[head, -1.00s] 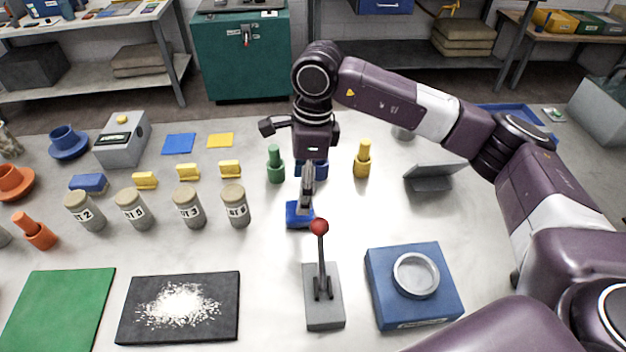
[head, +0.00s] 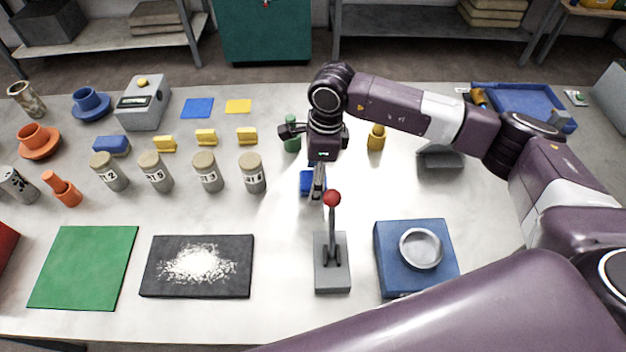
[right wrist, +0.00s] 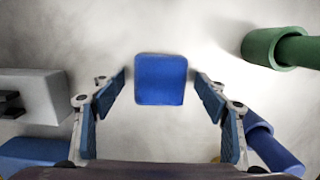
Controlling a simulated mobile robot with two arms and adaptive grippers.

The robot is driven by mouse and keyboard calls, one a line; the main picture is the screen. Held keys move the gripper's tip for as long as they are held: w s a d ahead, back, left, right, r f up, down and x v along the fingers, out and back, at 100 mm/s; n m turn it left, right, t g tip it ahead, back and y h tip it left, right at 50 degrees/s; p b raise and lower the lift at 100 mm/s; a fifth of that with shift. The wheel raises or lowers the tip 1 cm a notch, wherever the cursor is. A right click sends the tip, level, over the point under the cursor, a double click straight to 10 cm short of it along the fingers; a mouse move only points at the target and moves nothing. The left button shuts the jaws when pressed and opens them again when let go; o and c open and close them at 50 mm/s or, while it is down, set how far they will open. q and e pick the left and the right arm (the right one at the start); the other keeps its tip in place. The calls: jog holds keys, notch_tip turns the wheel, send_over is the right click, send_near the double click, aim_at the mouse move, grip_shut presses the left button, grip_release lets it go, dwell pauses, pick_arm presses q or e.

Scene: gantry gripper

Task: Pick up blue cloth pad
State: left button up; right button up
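A small blue pad (head: 306,183) lies on the table behind the red-knobbed lever, partly hidden by my right gripper in the head view. In the right wrist view the blue pad (right wrist: 160,79) appears as a rounded square, centred ahead of the fingers. My right gripper (head: 318,192) points down over it. In the right wrist view the gripper (right wrist: 160,92) is open, with a finger on each side of the pad and visible gaps. A flat blue square (head: 197,108) and a blue block (head: 112,145) lie farther left. My left gripper is not in view.
The lever (head: 332,262) stands just in front of the pad, with a blue box (head: 388,260) holding a round dish to its right. A green bottle (head: 292,143) and a yellow bottle (head: 376,138) stand behind. Several labelled jars (head: 252,174) stand left.

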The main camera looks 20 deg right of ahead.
jog(key=c, duration=1)
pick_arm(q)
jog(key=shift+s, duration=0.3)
pick_arm(e)
jog(key=shift+c, duration=0.5)
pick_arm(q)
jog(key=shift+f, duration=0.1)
pick_arm(e)
jog(key=shift+r, duration=0.15)
jog(key=shift+r+b, duration=0.3)
jog(key=shift+r, duration=0.3)
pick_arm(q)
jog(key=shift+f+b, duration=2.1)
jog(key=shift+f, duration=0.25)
pick_arm(e)
notch_tip(320, 180, up, 19)
jog(key=shift+f, duration=0.2)
